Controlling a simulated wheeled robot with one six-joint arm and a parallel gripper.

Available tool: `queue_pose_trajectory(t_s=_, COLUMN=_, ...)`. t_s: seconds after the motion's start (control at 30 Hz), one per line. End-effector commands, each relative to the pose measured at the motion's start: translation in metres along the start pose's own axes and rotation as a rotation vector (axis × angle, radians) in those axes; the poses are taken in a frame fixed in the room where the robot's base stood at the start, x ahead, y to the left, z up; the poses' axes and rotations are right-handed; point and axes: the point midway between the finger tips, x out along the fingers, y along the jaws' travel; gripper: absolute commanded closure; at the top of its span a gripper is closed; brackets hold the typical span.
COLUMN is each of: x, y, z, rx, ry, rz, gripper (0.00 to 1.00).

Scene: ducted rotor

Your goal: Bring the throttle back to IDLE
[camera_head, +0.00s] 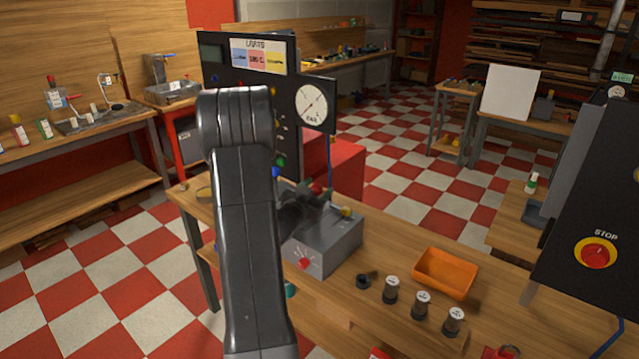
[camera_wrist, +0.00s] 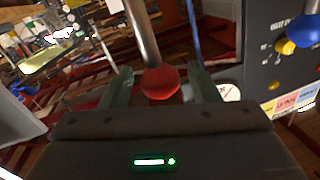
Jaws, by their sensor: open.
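The throttle lever shows in the wrist view as a metal rod (camera_wrist: 143,32) with a red ball knob (camera_wrist: 160,82) on its end. My gripper (camera_wrist: 161,76) is open, with one greenish finger on each side of the ball and a visible gap on both sides. In the head view the red knob (camera_head: 316,188) is above the grey control box (camera_head: 325,248), with my gripper mostly hidden behind my arm. The lever's slot and its IDLE mark cannot be made out.
A dark panel (camera_head: 225,75) with a dial gauge (camera_head: 311,103) stands behind the box. A yellow knob (camera_head: 346,211) is beside the lever and a red dial (camera_head: 304,263) on the box front. An orange tray (camera_head: 444,272) and several small canisters (camera_head: 422,304) stand at right on the bench.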

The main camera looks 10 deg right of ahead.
Motion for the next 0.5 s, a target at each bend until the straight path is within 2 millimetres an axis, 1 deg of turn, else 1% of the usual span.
queue_pose_trajectory(t_s=0.03, x=0.007, y=0.000, z=-0.001, rx=0.000, ry=0.000, rz=0.001, gripper=0.45)
queue_pose_trajectory(t_s=0.2, x=0.019, y=0.000, z=-0.001, rx=0.000, ry=0.000, rz=-0.001, gripper=0.45)
queue_pose_trajectory(t_s=0.5, x=0.021, y=0.000, z=0.000, rx=-0.001, ry=0.000, rz=-0.001, gripper=0.45)
